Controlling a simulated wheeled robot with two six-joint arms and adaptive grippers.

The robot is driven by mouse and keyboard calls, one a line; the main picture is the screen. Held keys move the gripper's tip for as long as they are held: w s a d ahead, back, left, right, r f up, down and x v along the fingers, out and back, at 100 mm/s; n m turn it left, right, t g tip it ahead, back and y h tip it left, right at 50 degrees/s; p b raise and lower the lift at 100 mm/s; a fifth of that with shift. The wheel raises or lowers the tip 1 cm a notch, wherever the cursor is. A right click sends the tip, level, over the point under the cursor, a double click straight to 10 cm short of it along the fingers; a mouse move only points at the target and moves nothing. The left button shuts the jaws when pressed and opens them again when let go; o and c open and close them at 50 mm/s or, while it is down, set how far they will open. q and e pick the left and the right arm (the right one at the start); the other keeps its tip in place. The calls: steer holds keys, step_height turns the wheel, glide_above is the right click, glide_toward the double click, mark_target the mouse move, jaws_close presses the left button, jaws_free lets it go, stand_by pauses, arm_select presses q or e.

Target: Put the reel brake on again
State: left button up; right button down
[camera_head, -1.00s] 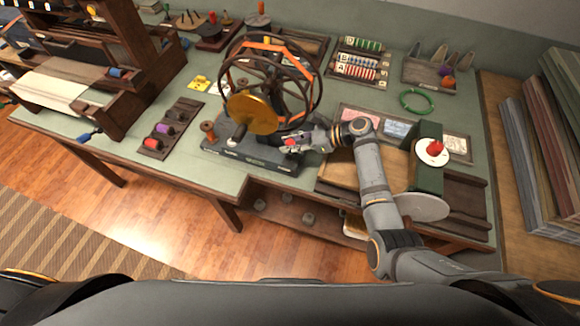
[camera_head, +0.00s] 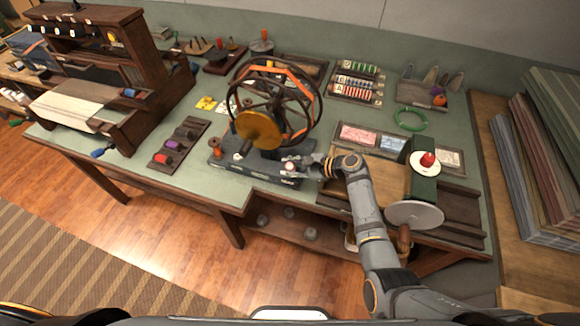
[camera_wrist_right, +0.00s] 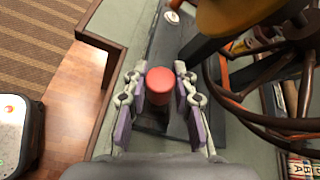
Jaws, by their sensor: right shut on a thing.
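The reel (camera_head: 273,100), a dark wheel-like frame with orange bands, stands upright on its dark base (camera_head: 235,165) near the table's front. A gold disc (camera_head: 257,128) sits on its near side. The brake's red knob (camera_head: 290,167) is at the right end of the base. My right gripper (camera_head: 299,168) is shut on it. In the right wrist view the red knob (camera_wrist_right: 160,84) sits between the two fingers of my right gripper (camera_wrist_right: 160,100), above the base (camera_wrist_right: 165,50). The lever below the knob is mostly hidden. My left gripper is out of view.
Left of the base is a dark rack (camera_head: 182,145) of coloured spools. A green box with a red knob (camera_head: 427,159) and a grey disc (camera_head: 414,214) stand right of my arm. A green ring (camera_head: 410,120) lies behind. The table's front edge is close to the base.

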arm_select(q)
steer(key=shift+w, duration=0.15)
arm_select(e)
steer(key=shift+f, duration=0.1)
steer(key=c, duration=1.1)
jaws_free()
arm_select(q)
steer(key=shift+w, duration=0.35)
arm_select(e)
steer(key=shift+o, duration=0.2)
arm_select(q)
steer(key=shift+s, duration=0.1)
arm_select(e)
steer(key=v, duration=1.2)
steer(key=shift+f, duration=0.1)
